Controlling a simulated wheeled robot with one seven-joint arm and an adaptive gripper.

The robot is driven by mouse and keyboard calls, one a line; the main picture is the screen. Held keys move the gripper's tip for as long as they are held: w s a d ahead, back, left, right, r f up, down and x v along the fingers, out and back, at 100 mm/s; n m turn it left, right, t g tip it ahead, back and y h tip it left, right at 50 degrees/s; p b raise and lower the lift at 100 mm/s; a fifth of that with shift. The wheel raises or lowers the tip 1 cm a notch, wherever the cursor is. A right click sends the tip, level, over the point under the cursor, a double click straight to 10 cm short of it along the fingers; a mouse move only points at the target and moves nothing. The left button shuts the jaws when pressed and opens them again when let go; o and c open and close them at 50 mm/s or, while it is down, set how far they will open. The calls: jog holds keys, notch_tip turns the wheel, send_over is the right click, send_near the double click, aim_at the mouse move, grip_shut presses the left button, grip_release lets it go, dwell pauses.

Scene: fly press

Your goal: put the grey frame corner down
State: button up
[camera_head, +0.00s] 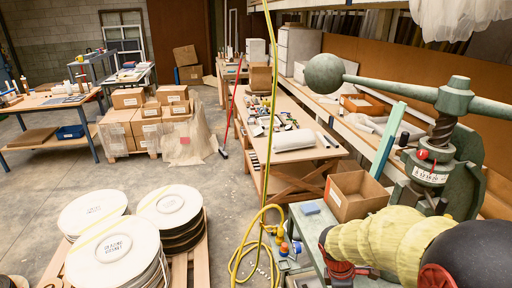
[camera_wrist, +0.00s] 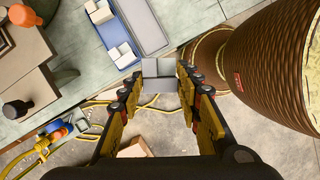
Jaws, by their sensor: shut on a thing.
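The grey frame corner (camera_wrist: 158,84) sits between the fingertips of my gripper (camera_wrist: 160,78) in the wrist view. It shows as small grey faces meeting at an edge. My gripper's yellow and black fingers close on it from both sides. Part of it is hidden by the fingertips. In the wrist view it appears by the edge of a grey-green worktop (camera_wrist: 104,72), with floor visible below it; I cannot tell its height. In the head view I cannot make out the frame corner.
A grey tray (camera_wrist: 143,28) and small pale blocks (camera_wrist: 122,52) lie on the worktop. Brown ribbed cylinders fill the wrist view's right. The green fly press (camera_head: 435,165) and an open cardboard box (camera_head: 357,195) stand at right in the head view. A yellow hose (camera_head: 240,262) hangs nearby.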

jog(key=shift+s+m, duration=0.1)
jog(key=shift+m, duration=0.4)
jog(key=shift+a+r+m+g, duration=0.2)
jog(key=shift+m+g, duration=0.1)
jog(key=shift+m, duration=0.4)
jog(key=w+a+f+m+g+y, duration=0.25)
jog(key=w+a+m, duration=0.35)
jog(key=w+m, duration=0.5)
jog(key=w+a+f+m, duration=0.1)
jog(key=w+a+f, duration=0.1)
jog(key=a+f, duration=0.2)
jog(key=shift+w+a+f+t+y, duration=0.2)
jog(key=shift+w+f+t+y, duration=0.15)
jog(key=shift+f, duration=1.2)
